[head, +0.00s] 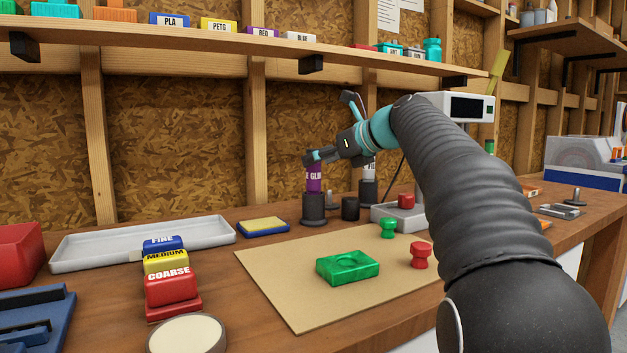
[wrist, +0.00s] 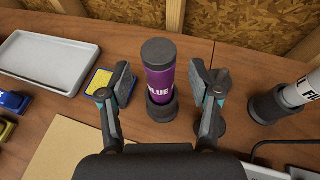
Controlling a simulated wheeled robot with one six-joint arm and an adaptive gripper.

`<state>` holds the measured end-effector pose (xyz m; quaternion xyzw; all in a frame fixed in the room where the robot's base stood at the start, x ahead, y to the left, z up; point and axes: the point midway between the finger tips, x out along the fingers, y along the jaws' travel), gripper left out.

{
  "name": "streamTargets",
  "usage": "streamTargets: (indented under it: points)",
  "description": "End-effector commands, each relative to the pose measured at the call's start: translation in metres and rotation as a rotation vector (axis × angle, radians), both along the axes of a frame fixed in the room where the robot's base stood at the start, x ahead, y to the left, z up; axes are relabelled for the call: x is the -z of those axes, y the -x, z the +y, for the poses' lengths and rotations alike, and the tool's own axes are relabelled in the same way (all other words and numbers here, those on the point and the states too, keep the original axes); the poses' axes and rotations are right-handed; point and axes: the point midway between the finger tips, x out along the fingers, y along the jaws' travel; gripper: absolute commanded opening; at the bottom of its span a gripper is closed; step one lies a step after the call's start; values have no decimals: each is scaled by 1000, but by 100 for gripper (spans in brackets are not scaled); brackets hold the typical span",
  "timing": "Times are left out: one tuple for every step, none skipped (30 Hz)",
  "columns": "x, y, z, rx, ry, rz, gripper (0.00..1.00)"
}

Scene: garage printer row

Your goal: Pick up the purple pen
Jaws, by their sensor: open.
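The purple pen (head: 314,182), lettered "GLUE" in part, stands upright in a dark round holder (head: 313,211) at the back of the bench. In the wrist view the purple pen (wrist: 161,82) has a dark cap and its holder (wrist: 162,107) is below it. My gripper (head: 311,158) is at the pen's upper end in the head view and covers its top. In the wrist view my gripper (wrist: 159,75) is open, with one finger on each side of the pen and a gap showing on both sides. The pen's lower end is hidden in the holder.
A white labelled tube (wrist: 298,92) stands in a second dark holder (wrist: 272,106) to the right. A small black cup (head: 350,209) stands between. A yellow-blue pad (head: 263,226) and white tray (head: 143,243) lie left. A shelf (head: 240,47) runs above.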

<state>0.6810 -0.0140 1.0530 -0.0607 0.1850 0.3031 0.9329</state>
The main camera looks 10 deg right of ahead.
Motion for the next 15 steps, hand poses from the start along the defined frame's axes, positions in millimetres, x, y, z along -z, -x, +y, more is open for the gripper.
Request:
streamTargets:
  points:
    - [4, -6, 5, -3, 0, 2, 63]
    - [6, -9, 8, -3, 0, 2, 63]
    - [8, -13, 10, -1, 0, 3, 63]
    - [9, -16, 12, -1, -1, 2, 63]
    - [10, -17, 13, -1, 0, 2, 63]
    - [10, -19, 14, -1, 0, 2, 63]
    - [10, -19, 15, -1, 0, 2, 63]
    - [10, -20, 15, -1, 0, 2, 63]
    - [10, -19, 15, -1, 0, 2, 63]
    - [10, -19, 14, 0, 0, 1, 63]
    - [10, -19, 14, 0, 0, 1, 63]
    - [10, -19, 14, 0, 0, 1, 63]
    - [10, -19, 14, 0, 0, 1, 58]
    - [10, -19, 14, 0, 0, 1, 50]
    - [10, -19, 14, 0, 0, 1, 40]
